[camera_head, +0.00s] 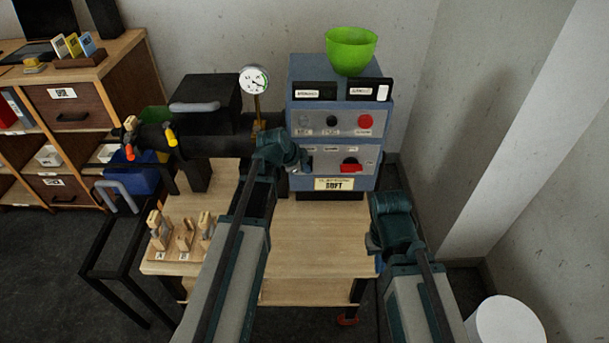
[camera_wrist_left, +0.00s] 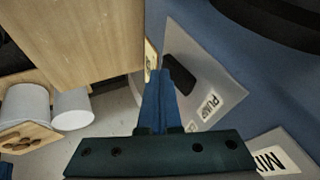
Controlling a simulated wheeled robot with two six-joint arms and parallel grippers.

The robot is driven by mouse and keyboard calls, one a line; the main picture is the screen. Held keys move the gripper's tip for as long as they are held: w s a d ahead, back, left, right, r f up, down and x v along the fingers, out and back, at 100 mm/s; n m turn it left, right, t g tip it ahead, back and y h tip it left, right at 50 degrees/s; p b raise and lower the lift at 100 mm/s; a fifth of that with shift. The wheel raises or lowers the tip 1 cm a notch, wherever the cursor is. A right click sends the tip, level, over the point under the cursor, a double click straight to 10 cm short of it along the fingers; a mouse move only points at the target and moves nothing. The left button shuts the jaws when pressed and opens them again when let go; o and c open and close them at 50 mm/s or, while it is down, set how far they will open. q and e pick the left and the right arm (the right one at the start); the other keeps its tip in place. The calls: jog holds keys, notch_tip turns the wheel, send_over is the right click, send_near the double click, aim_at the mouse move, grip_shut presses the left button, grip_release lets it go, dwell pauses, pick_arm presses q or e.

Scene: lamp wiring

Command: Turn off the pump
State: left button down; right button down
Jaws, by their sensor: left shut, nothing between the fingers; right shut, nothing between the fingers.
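The blue control box (camera_head: 333,92) stands at the back of the wooden table. In the left wrist view, a pale plate with a "PUMP" label (camera_wrist_left: 209,106) carries a black switch (camera_wrist_left: 180,73). I cannot tell which position the switch is in. My left gripper (camera_head: 300,165) is at the left part of the box's front. In the left wrist view its shut, empty blue fingers (camera_wrist_left: 156,95) are beside the pump switch; whether they touch it is unclear. My right gripper (camera_head: 378,260) is shut and empty at the table's right edge, its fingertips hardly visible.
A red button (camera_head: 365,121) and a red-and-black control (camera_head: 350,166) are on the box's front. A green bowl (camera_head: 351,48) sits on top. A dial gauge (camera_head: 254,80) and black machine (camera_head: 205,95) stand left. Wooden pieces (camera_head: 184,237) stand at front left. The table's middle is clear.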

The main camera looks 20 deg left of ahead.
jog(key=shift+f, duration=0.2)
dwell(0.4)
jog(key=shift+r+p, duration=0.65)
jog(key=shift+r, duration=0.2)
